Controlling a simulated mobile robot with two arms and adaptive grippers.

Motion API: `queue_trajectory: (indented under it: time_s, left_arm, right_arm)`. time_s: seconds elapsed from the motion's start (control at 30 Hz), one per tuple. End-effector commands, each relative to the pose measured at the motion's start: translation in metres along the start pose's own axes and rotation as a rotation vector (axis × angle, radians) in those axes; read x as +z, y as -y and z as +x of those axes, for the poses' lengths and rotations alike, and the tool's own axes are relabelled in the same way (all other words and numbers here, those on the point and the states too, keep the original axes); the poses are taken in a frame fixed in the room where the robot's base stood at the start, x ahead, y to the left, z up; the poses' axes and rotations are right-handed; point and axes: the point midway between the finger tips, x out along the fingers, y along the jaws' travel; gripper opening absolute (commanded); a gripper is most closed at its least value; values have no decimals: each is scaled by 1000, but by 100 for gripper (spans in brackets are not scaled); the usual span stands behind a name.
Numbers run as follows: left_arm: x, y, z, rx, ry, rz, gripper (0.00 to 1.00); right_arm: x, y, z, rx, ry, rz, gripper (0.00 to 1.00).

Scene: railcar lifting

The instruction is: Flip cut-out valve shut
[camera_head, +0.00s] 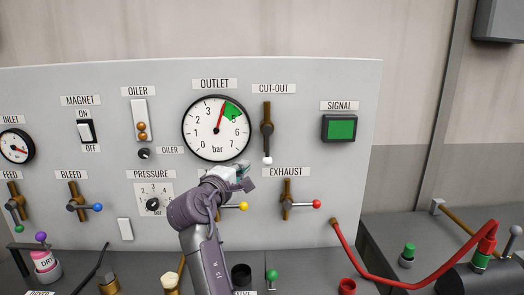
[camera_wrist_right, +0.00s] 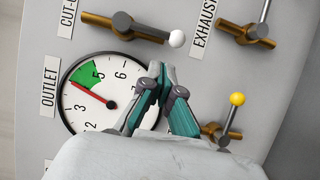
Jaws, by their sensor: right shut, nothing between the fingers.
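The cut-out valve (camera_head: 267,128) is a vertical brass body on the grey panel under the CUT-OUT label. Its grey lever points down in line with the body and ends in a white ball (camera_head: 267,160). In the right wrist view the valve (camera_wrist_right: 110,22) and white ball (camera_wrist_right: 176,38) show at the top, the picture being turned. My right gripper (camera_head: 243,170) is below the outlet gauge, left of and slightly below the white ball. In the wrist view its fingers (camera_wrist_right: 160,70) are together and empty, apart from the ball. My left gripper is not in view.
The outlet gauge (camera_head: 216,128) is left of the valve, its needle near the green sector. The exhaust valve (camera_head: 287,200) with a red ball is below. A yellow-ball lever (camera_head: 243,206) is close under my gripper. The signal lamp (camera_head: 340,128) is green. A red hose (camera_head: 385,283) lies right.

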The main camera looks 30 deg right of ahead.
Motion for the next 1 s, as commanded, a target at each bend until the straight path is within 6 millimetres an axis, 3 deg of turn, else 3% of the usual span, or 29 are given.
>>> queue_trajectory:
  time_s: [0.47,0.8,1.0]
  left_arm:
    - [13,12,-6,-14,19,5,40]
    - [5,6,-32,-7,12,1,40]
    - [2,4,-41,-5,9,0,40]
  right_arm:
    - [0,-6,9,8,4,-8,0]
    - [0,-9,68,7,4,-8,0]
    - [0,-6,93,7,4,-7,0]
